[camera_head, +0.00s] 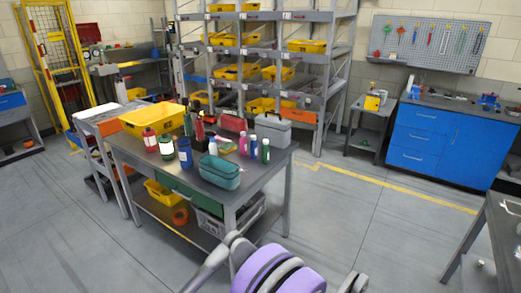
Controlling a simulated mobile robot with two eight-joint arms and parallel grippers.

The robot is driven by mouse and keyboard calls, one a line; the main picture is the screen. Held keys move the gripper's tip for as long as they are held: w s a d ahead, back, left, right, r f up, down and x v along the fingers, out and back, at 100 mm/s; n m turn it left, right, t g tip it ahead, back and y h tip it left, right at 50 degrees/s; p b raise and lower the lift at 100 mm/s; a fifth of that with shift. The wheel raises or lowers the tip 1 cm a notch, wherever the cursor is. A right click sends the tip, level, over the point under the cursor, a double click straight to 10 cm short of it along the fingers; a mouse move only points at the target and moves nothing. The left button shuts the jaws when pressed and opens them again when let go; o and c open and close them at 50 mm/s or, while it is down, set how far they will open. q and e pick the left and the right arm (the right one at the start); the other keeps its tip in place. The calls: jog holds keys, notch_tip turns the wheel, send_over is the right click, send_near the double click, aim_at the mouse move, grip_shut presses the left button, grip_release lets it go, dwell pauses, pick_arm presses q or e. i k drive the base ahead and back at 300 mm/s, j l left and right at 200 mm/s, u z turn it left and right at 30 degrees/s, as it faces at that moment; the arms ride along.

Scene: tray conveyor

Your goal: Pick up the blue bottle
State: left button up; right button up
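A dark blue bottle (185,156) stands upright near the front edge of the grey worktable (258,172), left of the middle of the picture. A small white and blue bottle (213,147) stands further right. My purple and grey arm parts show at the bottom of the picture, in front of the table and apart from the blue bottle. I cannot make out either gripper's fingertips.
A red-labelled bottle (150,139), a yellow bin (151,118) and a grey toolbox (272,129) share the tabletop. Several small bottles stand at its right. A shelf rack (322,82) stands behind. Floor is clear between the table and the blue cabinet (431,141).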

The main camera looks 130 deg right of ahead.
aim_at(253, 143)
jog(key=z, duration=4.45)
